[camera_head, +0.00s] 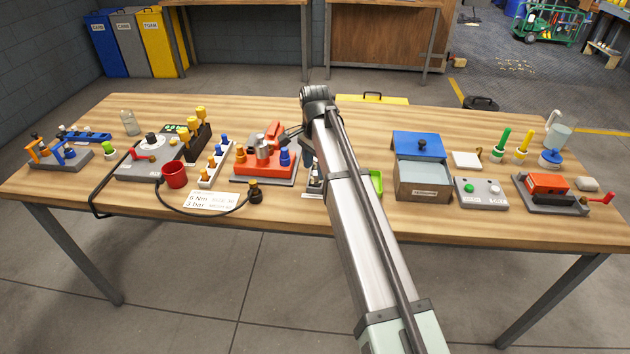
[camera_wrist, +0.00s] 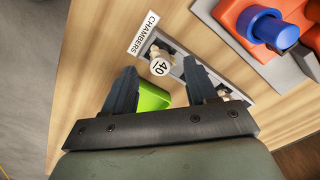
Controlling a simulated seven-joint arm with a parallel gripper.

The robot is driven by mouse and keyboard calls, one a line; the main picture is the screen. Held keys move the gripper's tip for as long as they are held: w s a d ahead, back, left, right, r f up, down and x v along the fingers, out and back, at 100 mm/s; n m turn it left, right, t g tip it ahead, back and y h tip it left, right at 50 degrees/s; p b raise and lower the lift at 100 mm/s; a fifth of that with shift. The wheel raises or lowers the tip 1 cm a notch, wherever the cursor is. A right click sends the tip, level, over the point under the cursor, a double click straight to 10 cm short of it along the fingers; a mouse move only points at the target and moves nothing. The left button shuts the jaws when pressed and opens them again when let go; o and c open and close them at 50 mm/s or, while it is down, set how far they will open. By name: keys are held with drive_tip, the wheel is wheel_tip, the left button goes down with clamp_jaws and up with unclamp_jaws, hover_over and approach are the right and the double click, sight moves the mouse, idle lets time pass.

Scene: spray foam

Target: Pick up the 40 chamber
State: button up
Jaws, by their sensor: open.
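The 40 chamber (camera_wrist: 160,67) shows in the wrist view as a pale round top marked 40. It sits in a grey rack (camera_wrist: 181,67) beside a white CHAMBERS label (camera_wrist: 145,33). My gripper (camera_wrist: 160,63) is open and empty, its two dark fingers apart, with the 40 chamber between the fingertips in the picture. I cannot tell how high the fingers are above it. Other chambers in the rack are partly hidden by the right finger. In the head view my arm covers most of the rack (camera_head: 313,190).
A green bin (camera_wrist: 152,97) lies close by the rack, and also shows in the head view (camera_head: 376,183). An orange fixture with a blue cap (camera_wrist: 272,28) stands beside the rack. A grey box with a blue lid (camera_head: 423,180) stands right of my arm.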

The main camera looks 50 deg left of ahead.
sight(315, 173)
wheel_tip(315, 173, down, 3)
drive_tip(key=shift+f, duration=0.2)
clamp_jaws()
idle(0.5)
